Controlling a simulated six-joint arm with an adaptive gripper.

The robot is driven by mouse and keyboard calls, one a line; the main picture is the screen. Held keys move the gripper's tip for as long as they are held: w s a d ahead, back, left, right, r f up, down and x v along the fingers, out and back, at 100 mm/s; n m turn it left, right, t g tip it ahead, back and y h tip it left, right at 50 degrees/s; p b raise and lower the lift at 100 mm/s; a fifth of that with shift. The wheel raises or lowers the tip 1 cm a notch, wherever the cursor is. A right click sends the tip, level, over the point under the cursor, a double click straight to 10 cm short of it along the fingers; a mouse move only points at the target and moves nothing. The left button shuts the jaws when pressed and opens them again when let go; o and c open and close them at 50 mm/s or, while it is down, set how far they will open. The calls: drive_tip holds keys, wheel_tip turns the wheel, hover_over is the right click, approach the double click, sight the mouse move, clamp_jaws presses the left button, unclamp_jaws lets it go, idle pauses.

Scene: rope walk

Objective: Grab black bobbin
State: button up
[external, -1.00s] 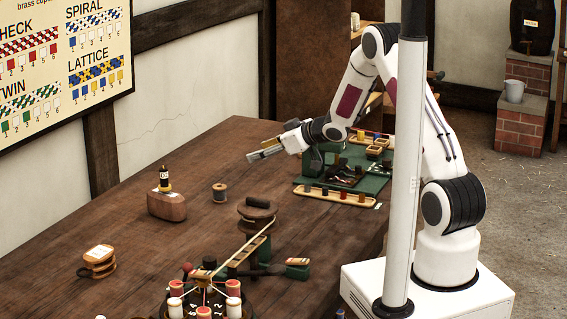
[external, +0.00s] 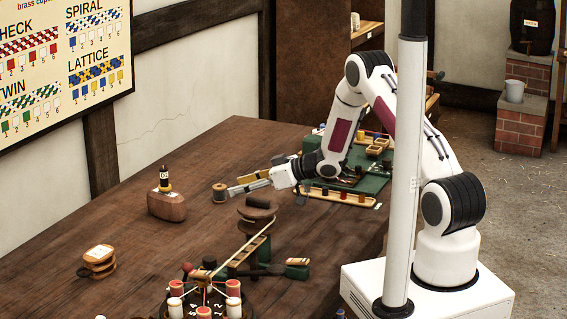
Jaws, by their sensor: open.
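A dark-wound bobbin (external: 219,194) with wooden ends stands upright on the brown table in the external view. The winding looks dark grey to black, but it is small. My gripper (external: 236,184) is open, low over the table and pointing left. Its fingertips are just right of this bobbin in the picture. I cannot tell whether a finger touches it; nothing shows between the fingers. A row of small dark and coloured bobbins in a wooden rack (external: 362,201) lies behind my gripper to the right.
A wooden block (external: 166,206) with a black labelled piece on top stands left of the bobbin. A round wooden piece (external: 257,214) stands close below my gripper. A braiding stand (external: 205,296) with red and white bobbins is at the front. The table's left side is mostly clear.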

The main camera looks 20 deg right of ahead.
sight(224, 187)
drive_tip(key=shift+x, duration=1.3)
drive_tip(key=shift+w+a, duration=0.1)
drive_tip(key=shift+w, duration=0.05)
drive_tip(key=shift+w+a+f, duration=0.25)
drive_tip(key=shift+w+a, duration=0.75)
drive_tip(key=shift+w, duration=0.15)
drive_tip(key=shift+x, duration=1)
drive_tip(key=c, duration=1.1)
